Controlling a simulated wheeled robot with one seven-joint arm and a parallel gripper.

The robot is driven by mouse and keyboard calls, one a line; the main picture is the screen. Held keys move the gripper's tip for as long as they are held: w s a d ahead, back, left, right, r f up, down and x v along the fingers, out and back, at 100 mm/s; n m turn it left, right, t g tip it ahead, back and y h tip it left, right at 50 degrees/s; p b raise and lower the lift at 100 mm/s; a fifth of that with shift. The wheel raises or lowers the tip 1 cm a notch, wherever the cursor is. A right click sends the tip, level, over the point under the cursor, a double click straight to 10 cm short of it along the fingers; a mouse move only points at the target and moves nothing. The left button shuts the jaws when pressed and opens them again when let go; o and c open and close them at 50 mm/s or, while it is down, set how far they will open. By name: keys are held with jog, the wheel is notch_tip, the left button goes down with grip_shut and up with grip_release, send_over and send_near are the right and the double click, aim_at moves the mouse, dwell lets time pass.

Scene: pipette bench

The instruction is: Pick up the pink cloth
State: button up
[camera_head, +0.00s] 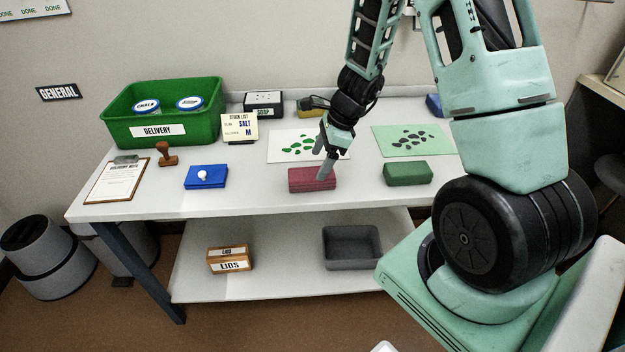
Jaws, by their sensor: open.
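A dark pink folded block, which looks like the pink cloth (302,183), lies near the front edge of the white table (250,200). My gripper (323,167) points down at its right part, with the fingers in front of the cloth in this view. The fingers are open, with a narrow gap between them. I cannot tell whether they touch the cloth. Part of the cloth's top is hidden behind the fingers.
A green block (407,174) lies right of the cloth, and a blue pad (206,177) lies left. Behind are a white sheet (281,153) and a pale green sheet (385,148) with spots. A green delivery crate (122,113) stands at the back left.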

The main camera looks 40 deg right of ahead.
aim_at(312, 173)
jog(key=shift+b+x, duration=0.3)
jog(key=shift+x, duration=2.45)
jog(key=shift+a+r, duration=0.1)
jog(key=shift+a, duration=0.05)
jog(key=shift+c, duration=0.3)
jog(key=c, duration=1)
